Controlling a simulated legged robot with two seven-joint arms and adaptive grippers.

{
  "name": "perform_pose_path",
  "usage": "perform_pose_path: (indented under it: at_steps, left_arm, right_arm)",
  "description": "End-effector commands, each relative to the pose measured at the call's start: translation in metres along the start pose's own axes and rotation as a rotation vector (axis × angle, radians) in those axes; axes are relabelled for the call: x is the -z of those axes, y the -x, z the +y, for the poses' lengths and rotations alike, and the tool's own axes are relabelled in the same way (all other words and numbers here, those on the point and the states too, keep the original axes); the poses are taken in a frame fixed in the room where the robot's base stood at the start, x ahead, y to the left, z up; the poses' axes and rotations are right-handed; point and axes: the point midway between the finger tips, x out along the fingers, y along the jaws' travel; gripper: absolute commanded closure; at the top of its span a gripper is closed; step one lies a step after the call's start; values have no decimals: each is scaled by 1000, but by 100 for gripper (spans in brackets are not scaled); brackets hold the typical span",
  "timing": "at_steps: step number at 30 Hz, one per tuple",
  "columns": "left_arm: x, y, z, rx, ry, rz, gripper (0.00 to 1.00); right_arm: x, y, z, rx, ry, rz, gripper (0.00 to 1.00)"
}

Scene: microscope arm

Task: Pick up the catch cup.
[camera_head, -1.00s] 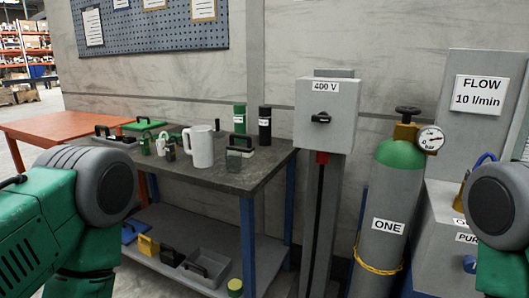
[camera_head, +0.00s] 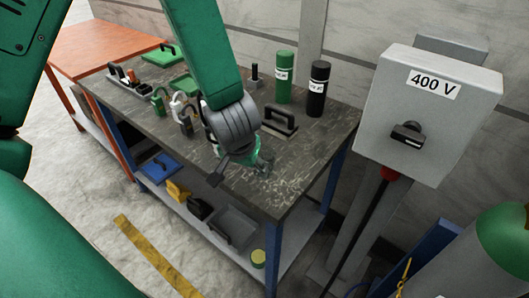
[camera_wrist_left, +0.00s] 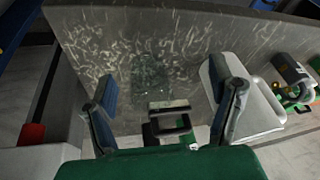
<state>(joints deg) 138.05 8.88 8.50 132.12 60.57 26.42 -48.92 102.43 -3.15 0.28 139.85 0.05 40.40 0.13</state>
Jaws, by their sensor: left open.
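A clear, faintly greenish cup, which I take for the catch cup (camera_wrist_left: 150,75), shows dimly on the dark tabletop in the left wrist view, beyond and between my fingers. In the head view my arm and hand largely hide that spot. My left gripper (camera_head: 240,172) is low over the front part of the bench, fingers pointing down. In the left wrist view its two fingers (camera_wrist_left: 165,105) are wide apart, with nothing held. Whether a finger touches the cup I cannot tell. My right gripper is not in view.
A black-handled block (camera_head: 279,122), a green bottle (camera_head: 284,77) and a black bottle (camera_head: 318,88) stand behind the hand. Several padlocks are left of it. A grey 400 V box (camera_head: 430,110) is at right.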

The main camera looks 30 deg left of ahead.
Motion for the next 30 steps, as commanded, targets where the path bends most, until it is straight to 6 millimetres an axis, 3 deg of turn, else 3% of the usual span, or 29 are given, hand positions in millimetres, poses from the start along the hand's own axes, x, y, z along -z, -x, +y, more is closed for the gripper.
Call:
perform_pose_path:
  at_steps: [1, 3, 8, 18, 30]
  left_arm:
    - [18, 16, 4, -21, 25, 23, 24]
    - [34, 32, 8, -45, 49, 36, 24]
    - [54, 45, 12, -82, 77, 50, 24]
    - [57, -17, 18, -85, 80, 47, 24]
    - [63, -54, 25, -82, 78, 49, 24]
  right_arm:
    - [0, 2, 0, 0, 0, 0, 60]
    - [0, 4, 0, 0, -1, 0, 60]
    - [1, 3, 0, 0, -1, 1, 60]
    - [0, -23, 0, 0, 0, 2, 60]
    - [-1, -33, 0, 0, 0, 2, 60]
